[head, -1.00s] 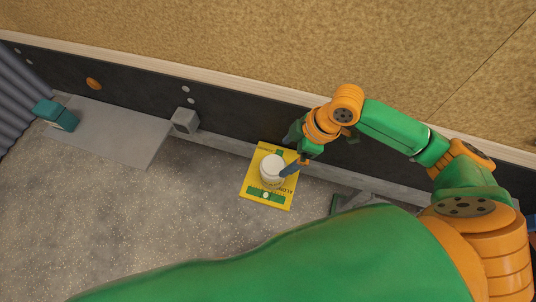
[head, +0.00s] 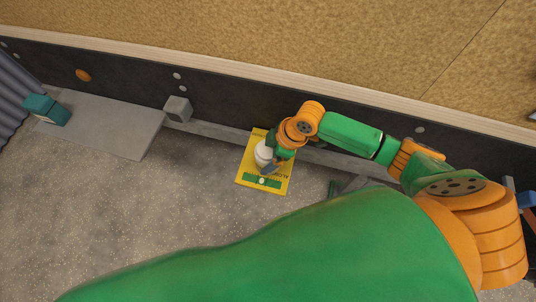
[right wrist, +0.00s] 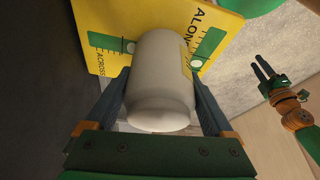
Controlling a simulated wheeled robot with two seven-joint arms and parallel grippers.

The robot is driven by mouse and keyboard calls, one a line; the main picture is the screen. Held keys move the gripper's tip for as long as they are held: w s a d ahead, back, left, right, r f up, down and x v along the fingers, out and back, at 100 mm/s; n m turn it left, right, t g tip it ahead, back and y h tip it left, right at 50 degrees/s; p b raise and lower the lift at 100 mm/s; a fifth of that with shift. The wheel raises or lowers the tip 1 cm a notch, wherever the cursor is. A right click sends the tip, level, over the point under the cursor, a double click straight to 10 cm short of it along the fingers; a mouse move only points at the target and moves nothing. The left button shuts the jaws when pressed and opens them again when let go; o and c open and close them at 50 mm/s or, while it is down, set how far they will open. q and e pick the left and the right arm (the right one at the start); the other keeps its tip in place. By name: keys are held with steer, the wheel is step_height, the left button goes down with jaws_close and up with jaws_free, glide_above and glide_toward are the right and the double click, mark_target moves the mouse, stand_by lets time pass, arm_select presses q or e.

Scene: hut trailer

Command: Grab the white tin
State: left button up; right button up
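The white tin (head: 263,154) stands on a yellow card with green markings (head: 285,185), on the grey floor near the dark wall. In the head view my right gripper (head: 271,165) is at the tin and partly covers it. In the right wrist view the tin (right wrist: 160,85) fills the space between the fingers of my right gripper (right wrist: 160,75), one finger along each side. The fingers are apart; firm contact on the tin cannot be made out. My left gripper (right wrist: 262,68) shows at the right of the wrist view, away from the tin, fingers apart and empty.
A grey plate (head: 110,125) lies to the left with a teal box (head: 46,110) at its end. A small grey block (head: 178,108) sits by the wall. A low ledge (head: 218,131) runs along the wall behind the card. Floor left of the card is clear.

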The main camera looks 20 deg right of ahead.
mark_target(270, 149)
jaws_close()
steer(key=shift+w+r, duration=0.1)
steer(key=shift+r, duration=0.4)
steer(key=v, duration=0.3)
steer(key=shift+a+r+p, duration=0.15)
steer(key=shift+a+p, duration=0.15)
steer(key=shift+p, duration=0.05)
steer(key=s+d+r+p, duration=0.1)
steer(key=s+d+r, duration=0.7)
steer(key=s+r, duration=0.1)
steer(key=shift+s+d, duration=0.2)
steer(key=shift+s, duration=0.5)
